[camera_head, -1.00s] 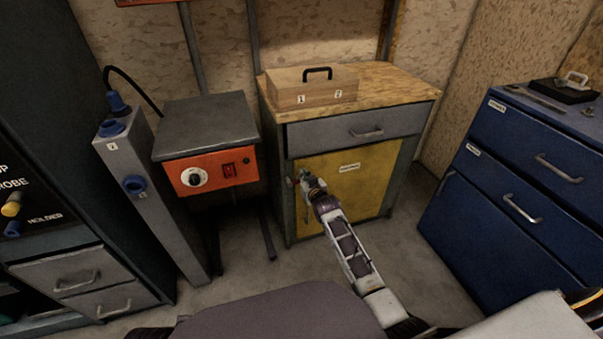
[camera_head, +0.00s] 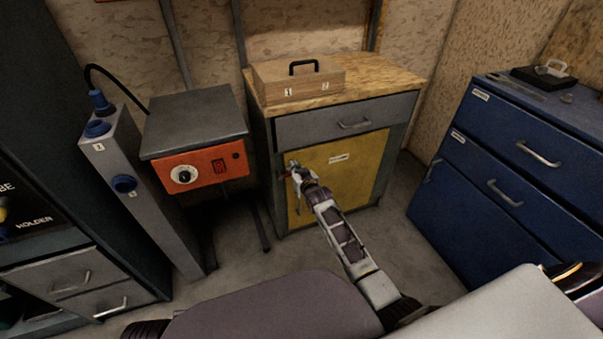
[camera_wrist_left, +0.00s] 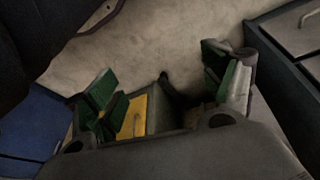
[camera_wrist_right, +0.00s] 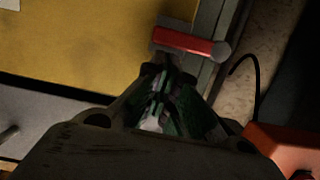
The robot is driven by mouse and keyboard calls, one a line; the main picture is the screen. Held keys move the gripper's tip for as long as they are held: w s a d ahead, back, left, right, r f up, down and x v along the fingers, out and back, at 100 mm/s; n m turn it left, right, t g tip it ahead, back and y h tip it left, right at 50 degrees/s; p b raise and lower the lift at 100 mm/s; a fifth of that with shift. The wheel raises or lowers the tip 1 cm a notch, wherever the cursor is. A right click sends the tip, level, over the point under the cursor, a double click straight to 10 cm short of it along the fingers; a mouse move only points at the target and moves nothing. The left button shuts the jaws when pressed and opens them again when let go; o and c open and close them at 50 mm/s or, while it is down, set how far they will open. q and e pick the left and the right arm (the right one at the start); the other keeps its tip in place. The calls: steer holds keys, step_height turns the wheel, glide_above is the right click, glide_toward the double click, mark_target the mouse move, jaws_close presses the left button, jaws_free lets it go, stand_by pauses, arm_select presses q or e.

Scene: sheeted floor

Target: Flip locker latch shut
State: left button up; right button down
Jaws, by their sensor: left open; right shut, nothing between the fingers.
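The yellow locker door (camera_head: 350,170) stands closed in the lower part of the wood-topped cabinet. The latch, a red bar on a grey mount (camera_wrist_right: 185,42), lies crosswise in the right wrist view, at the door's edge and reaching over the grey frame. My right gripper (camera_wrist_right: 160,78) is shut and empty, its tips close beside the bar; I cannot tell whether they touch it. In the head view the right gripper (camera_head: 298,174) is at the door's left edge and largely hides the latch. My left gripper (camera_wrist_left: 165,88) is open and empty, away from the latch.
A grey drawer (camera_head: 345,121) sits above the door, with a wooden case (camera_head: 300,82) on top. An orange-fronted box (camera_head: 200,168) and a grey post (camera_head: 140,190) with blue fittings stand left. Blue drawers (camera_head: 500,180) stand right. Floor between is clear.

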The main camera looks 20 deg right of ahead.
steer(key=shift+r+p, duration=1.6)
steer(key=shift+r, duration=0.15)
steer(key=shift+s+r, duration=0.1)
steer(key=shift+s, duration=0.15)
arm_select(q)
step_height(320, 180, down, 11)
steer(key=s+a+g+p, duration=0.1)
steer(key=s+a+p, duration=0.1)
steer(key=p, duration=0.1)
steer(key=shift+a+r+g+y, duration=0.2)
steer(key=shift+a+g+y, duration=0.1)
steer(key=shift+y, duration=0.1)
arm_select(e)
steer(key=v, duration=0.9)
steer(key=shift+s, duration=0.25)
arm_select(q)
steer(key=shift+d+r, duration=0.1)
steer(key=shift+d, duration=0.05)
